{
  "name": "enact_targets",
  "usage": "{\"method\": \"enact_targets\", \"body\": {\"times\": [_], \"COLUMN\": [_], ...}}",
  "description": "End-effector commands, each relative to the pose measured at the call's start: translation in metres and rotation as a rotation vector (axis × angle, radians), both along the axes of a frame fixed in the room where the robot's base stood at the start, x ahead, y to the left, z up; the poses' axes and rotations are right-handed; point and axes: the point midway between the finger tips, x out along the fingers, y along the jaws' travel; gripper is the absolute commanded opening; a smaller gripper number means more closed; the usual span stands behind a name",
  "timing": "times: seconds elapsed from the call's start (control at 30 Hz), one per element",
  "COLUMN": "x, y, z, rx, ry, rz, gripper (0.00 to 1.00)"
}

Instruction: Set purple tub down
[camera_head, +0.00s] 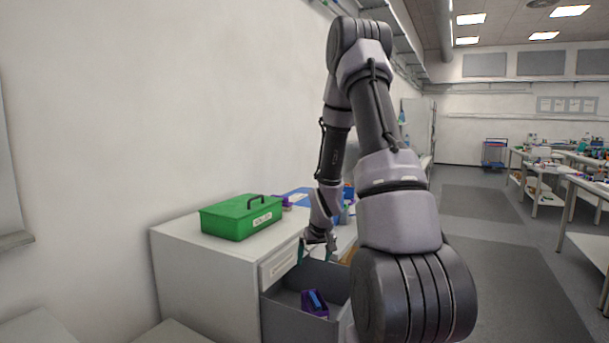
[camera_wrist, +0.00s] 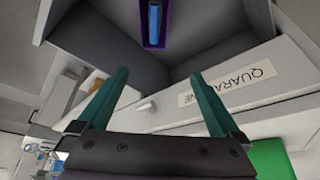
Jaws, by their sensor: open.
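The purple tub (camera_head: 325,312) stands on the floor of an open grey drawer (camera_head: 283,318) with a blue item (camera_head: 315,299) inside it. The wrist view shows the tub (camera_wrist: 145,42) at the top edge, partly cut off, with the blue item (camera_wrist: 154,18) in it. My gripper (camera_head: 316,254) is above the drawer, near the cabinet front. Its two green fingers are spread with nothing between them, as the wrist view also shows (camera_wrist: 158,76). The fingers are apart from the tub.
A green box (camera_head: 228,219) with a black handle stands on the white cabinet (camera_head: 190,239). A small purple thing (camera_head: 287,201) and blue items are behind it. A label (camera_wrist: 228,85), partly hidden by a finger, marks the cabinet front. Workbenches stand far right.

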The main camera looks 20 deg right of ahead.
Motion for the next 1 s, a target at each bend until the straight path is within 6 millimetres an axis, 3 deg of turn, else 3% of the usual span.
{"method": "enact_targets", "body": {"times": [0.03,0.2,0.37,0.5,0.7,0.9,1.0], "x": [0.0,-0.02,-0.055,-0.096,-0.167,-0.223,-0.237], "y": [0.007,0.033,0.061,0.085,0.117,0.137,0.141], "z": [0.033,0.121,0.195,0.248,0.306,0.332,0.336], "rx": [0.0,0.03,0.073,0.126,0.219,0.297,0.317], "ry": [-0.022,-0.058,-0.094,-0.125,-0.165,-0.182,-0.183], "rz": [-0.005,-0.042,-0.071,-0.094,-0.112,-0.115,-0.117], "gripper": [1.0,1.0,1.0,1.0,1.0,1.0,1.0]}}
